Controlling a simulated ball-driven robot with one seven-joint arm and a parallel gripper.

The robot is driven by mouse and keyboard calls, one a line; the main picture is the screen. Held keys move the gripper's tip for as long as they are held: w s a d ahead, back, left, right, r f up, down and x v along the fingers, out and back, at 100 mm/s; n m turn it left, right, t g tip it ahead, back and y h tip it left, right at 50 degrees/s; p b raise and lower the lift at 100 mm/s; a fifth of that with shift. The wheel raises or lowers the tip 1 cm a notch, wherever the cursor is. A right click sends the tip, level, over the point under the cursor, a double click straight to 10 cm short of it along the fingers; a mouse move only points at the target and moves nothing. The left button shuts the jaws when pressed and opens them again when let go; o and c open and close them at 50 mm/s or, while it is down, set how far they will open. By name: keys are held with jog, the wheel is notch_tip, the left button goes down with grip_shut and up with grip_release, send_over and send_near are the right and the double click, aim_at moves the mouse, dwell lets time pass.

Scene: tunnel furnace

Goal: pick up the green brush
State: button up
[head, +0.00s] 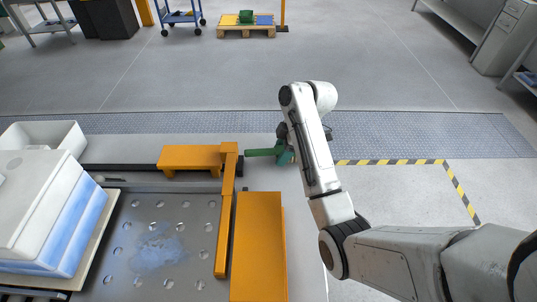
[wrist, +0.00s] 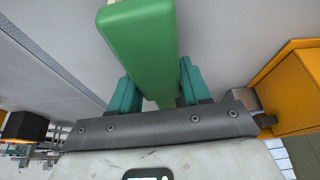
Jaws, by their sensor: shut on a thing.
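The green brush (head: 262,152) shows in the head view as a short green bar pointing left from my gripper (head: 286,153). It is near the far end of the light grey bench top, just right of the orange bracket. In the wrist view the brush (wrist: 142,45) is a large green block running up through the picture centre. The teal fingers of my gripper (wrist: 158,88) are on both sides of it, shut on it. The brush's underside and far end are hidden, and I cannot tell whether it touches the bench.
An orange bracket (head: 190,158) and a long orange block (head: 258,245) stand close left of and nearer than the brush. A perforated metal plate (head: 190,225) and a white-and-blue box (head: 60,225) lie further left. Open floor (head: 400,120) is beyond and right.

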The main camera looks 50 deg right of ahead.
jog(key=s+d+p, duration=0.2)
jog(key=s+d, duration=0.6)
jog(key=s, duration=0.1)
jog(key=shift+s+d, duration=0.3)
jog(key=shift+d, duration=0.1)
jog(key=o, duration=0.5)
jog(key=c, duration=0.3)
